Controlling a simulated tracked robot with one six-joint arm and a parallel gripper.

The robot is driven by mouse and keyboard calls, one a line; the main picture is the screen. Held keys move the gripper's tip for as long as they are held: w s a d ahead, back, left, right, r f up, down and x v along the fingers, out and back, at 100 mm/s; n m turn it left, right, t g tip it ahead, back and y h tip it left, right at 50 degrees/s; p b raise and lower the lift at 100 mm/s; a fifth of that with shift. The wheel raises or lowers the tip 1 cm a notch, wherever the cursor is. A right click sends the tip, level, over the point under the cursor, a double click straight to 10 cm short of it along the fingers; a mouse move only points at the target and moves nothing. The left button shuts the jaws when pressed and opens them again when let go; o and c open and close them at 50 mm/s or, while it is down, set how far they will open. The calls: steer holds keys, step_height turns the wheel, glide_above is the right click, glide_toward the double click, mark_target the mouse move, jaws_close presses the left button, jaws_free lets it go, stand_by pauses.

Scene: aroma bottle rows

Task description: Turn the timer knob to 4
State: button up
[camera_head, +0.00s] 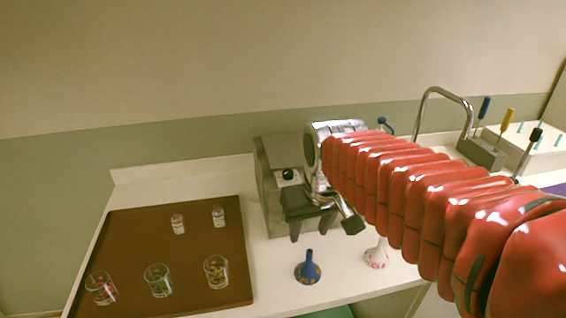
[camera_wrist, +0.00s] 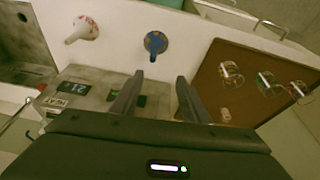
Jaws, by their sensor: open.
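A grey metal box (camera_head: 270,205) stands on the white counter against the wall. A round black knob (camera_head: 288,174) sits on a pale plate on it; the number it points to is too small to read. My gripper (camera_head: 310,236) is open and empty, with its dark fingers pointing down in front of the box, to the right of and below the knob in the head view. In the wrist view, my gripper (camera_wrist: 160,77) has its fingers apart, with the box's grey surface (camera_wrist: 85,75) and small dark labels behind the left finger. I cannot make out the knob there.
A brown tray (camera_head: 150,235) at left holds two small bottles (camera_head: 178,224) and several glasses (camera_head: 158,280). A blue funnel (camera_head: 308,268) and a white funnel (camera_head: 377,256) stand close in front. A tool holder (camera_head: 481,152) and curved metal pipe (camera_head: 443,92) are at right.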

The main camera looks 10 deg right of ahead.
steer(key=w+r+n+g, duration=0.15)
steer(key=w+n, duration=0.25)
steer(key=w, duration=0.4)
steer(key=w+r+n, duration=0.3)
steer(key=w+n, duration=0.1)
steer(key=w, duration=0.5)
step_height(320, 180, up, 11)
steer(key=n+g, duration=0.2)
steer(key=n, duration=1.6)
glide_above(288, 172)
steer(key=shift+f, duration=0.15)
steer(key=shift+f, duration=0.1)
step_height(288, 172, down, 14)
steer(key=shift+r, duration=0.15)
steer(key=shift+c, duration=0.7)
steer(key=c, duration=0.9)
